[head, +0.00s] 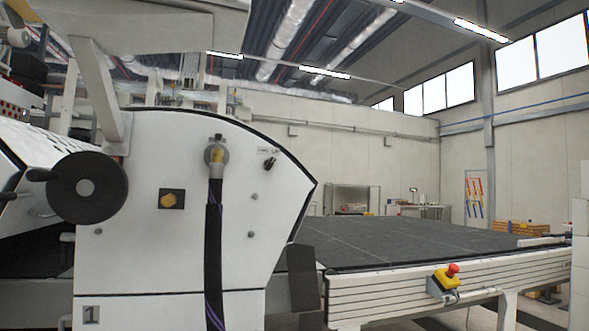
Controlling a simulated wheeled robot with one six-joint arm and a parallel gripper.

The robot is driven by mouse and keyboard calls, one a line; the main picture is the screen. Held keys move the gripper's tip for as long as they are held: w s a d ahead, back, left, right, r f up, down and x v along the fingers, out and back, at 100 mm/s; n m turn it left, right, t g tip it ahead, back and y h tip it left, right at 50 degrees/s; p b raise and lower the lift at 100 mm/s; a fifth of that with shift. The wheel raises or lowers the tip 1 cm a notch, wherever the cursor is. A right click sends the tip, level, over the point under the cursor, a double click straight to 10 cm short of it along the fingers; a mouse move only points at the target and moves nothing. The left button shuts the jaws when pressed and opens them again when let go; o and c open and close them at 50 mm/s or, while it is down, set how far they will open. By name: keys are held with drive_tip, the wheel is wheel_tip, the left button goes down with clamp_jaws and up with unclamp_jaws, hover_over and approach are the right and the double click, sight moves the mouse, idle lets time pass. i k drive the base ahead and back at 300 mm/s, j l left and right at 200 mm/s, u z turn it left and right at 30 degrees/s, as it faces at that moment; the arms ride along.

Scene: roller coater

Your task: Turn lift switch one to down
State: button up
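A small black rotary switch (270,163) sits on the upper right of the white machine side panel (140,240). A small printed label (268,150) is just above it, too small to read with certainty; I take this as the lift switch. The switch's pointer looks tilted, but its exact setting cannot be told at this size. A plate marked 1 (91,315) is at the panel's lower left. My gripper is not in view, and nothing touches the switch.
A black handwheel (87,187) juts out at the left. A black hose (214,255) hangs down the panel from a fitting, left of the switch. A conveyor (420,240) with a red emergency stop (453,269) extends right.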

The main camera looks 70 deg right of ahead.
sight(268, 164)
drive_tip(key=z, duration=1.6)
